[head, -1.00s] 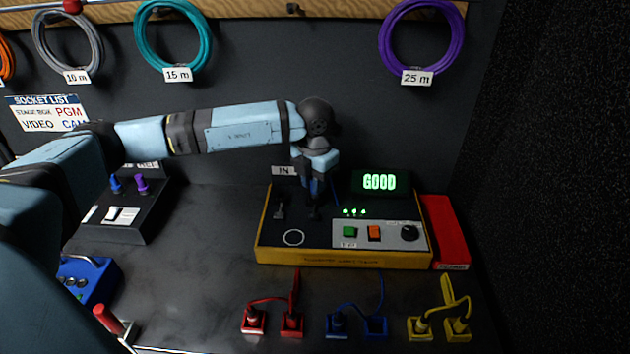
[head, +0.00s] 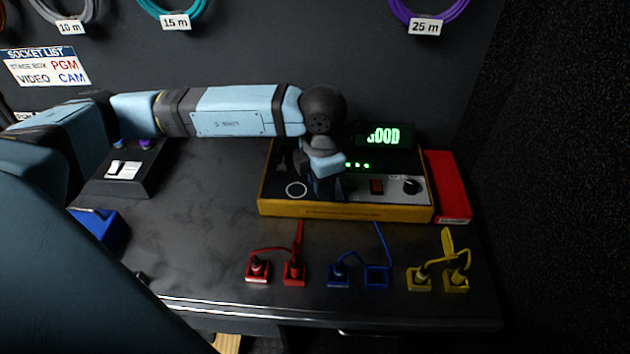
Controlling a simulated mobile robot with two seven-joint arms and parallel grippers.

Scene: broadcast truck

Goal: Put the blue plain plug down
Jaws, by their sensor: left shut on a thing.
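My left gripper (head: 325,188) is over the front middle of the yellow-edged tester (head: 345,209), pointing down. It is shut on the blue plain plug, which the fingers and wrist mostly hide. I cannot tell whether the plug touches the tester's top. On the bench in front, a blue holder (head: 377,277) looks empty, and a blue plug stands in the blue holder (head: 338,278) to its left. A blue cord runs between them and up toward the tester. My right gripper is out of view.
Red plugs (head: 293,272) and yellow plugs (head: 456,279) flank the blue ones.

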